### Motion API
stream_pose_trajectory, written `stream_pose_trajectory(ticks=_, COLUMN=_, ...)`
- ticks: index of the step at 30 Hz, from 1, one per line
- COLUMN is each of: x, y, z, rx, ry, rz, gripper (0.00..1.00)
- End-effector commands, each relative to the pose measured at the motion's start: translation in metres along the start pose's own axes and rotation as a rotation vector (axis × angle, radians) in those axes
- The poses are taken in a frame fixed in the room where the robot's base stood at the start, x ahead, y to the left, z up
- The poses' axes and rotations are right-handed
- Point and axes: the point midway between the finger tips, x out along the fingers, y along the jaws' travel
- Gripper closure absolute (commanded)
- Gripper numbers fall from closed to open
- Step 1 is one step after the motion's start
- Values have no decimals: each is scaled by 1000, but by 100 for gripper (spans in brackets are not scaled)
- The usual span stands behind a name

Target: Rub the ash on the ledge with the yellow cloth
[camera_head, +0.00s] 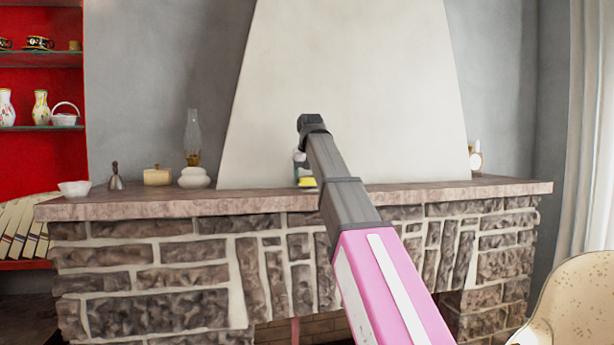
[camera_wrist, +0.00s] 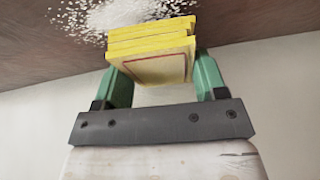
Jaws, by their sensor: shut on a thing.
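The yellow cloth (camera_wrist: 150,52) is a folded, layered block with a thin red line on its face. My gripper (camera_wrist: 155,80) is shut on it, with a green finger on each side. White-grey ash (camera_wrist: 105,18) lies in a loose patch on the brown ledge (camera_wrist: 40,55), right beside the cloth's far edge. I cannot tell whether the cloth touches the ash. In the head view the cloth (camera_head: 307,183) shows low at the ledge (camera_head: 260,200), in front of the chimney hood. My arm hides most of the gripper there, and the ash does not show.
On the ledge's left stand a white bowl (camera_head: 74,188), a small bell (camera_head: 116,177), a yellowish box (camera_head: 157,176) and an oil lamp (camera_head: 194,160). A small clock (camera_head: 475,158) stands at the right. The hood (camera_head: 350,80) rises behind. A chair (camera_head: 570,305) is at lower right.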

Motion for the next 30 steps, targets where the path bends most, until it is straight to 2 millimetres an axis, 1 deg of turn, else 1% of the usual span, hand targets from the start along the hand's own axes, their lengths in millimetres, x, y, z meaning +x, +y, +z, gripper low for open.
stream_pose_trajectory(ticks=14, x=8, y=0, z=3, rx=0, ry=1, rz=0, gripper=54)
stream_pose_trajectory(ticks=18, x=7, y=0, z=4, rx=0, ry=1, rz=0, gripper=54)
stream_pose_trajectory(ticks=23, x=4, y=1, z=12, rx=0, ry=2, rz=0, gripper=54)
stream_pose_trajectory(ticks=30, x=-2, y=3, z=30, rx=0, ry=0, rz=0, gripper=54)
